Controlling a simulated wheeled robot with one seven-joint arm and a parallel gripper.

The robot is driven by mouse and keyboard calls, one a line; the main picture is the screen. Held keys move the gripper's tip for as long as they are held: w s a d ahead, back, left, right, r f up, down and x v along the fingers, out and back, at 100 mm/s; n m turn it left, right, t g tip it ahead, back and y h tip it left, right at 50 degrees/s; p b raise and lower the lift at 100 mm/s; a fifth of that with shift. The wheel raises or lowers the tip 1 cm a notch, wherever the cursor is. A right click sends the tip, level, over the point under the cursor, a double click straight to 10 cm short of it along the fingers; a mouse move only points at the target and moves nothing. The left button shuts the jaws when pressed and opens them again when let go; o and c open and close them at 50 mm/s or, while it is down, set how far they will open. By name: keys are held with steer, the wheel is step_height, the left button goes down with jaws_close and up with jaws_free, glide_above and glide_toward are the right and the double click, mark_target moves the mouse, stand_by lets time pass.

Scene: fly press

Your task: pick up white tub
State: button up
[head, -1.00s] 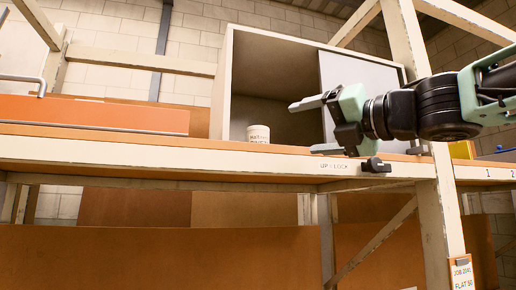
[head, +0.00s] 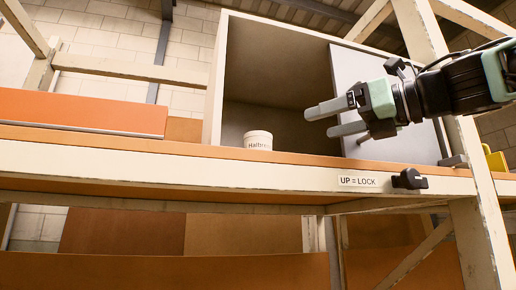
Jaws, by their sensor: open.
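The white tub (head: 258,140) is a small round container with dark lettering on its side. It stands upright on the shelf board, at the front of the open cabinet, and its foot is partly hidden by the shelf's front edge. My gripper (head: 318,120) comes in from the right, with its two grey fingers pointing left toward the tub. The fingers are apart and nothing is between them. A gap in the picture separates the fingertips from the tub.
The cabinet (head: 213,85) is open on its left, with a grey panel (head: 375,75) at its right behind my gripper. A black knob (head: 409,179) and a label (head: 358,182) sit on the shelf edge (head: 130,165). An orange board (head: 80,112) lies at left.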

mark_target(258, 142)
steer(key=shift+w+a+r+p, duration=0.3)
steer(key=shift+w+a+p, duration=0.25)
steer(key=shift+p, duration=1.65)
steer(key=shift+w+a+f+p, duration=0.1)
steer(key=shift+w+a+p, duration=0.05)
steer(key=shift+a+p, duration=0.2)
steer(key=p+x, duration=0.2)
steer(key=x, duration=0.5)
steer(key=p+x, duration=0.3)
steer(key=x, duration=0.4)
steer(key=shift+w+a+f, duration=0.15)
steer(key=shift+w+f, duration=0.1)
steer(key=c, duration=1.3)
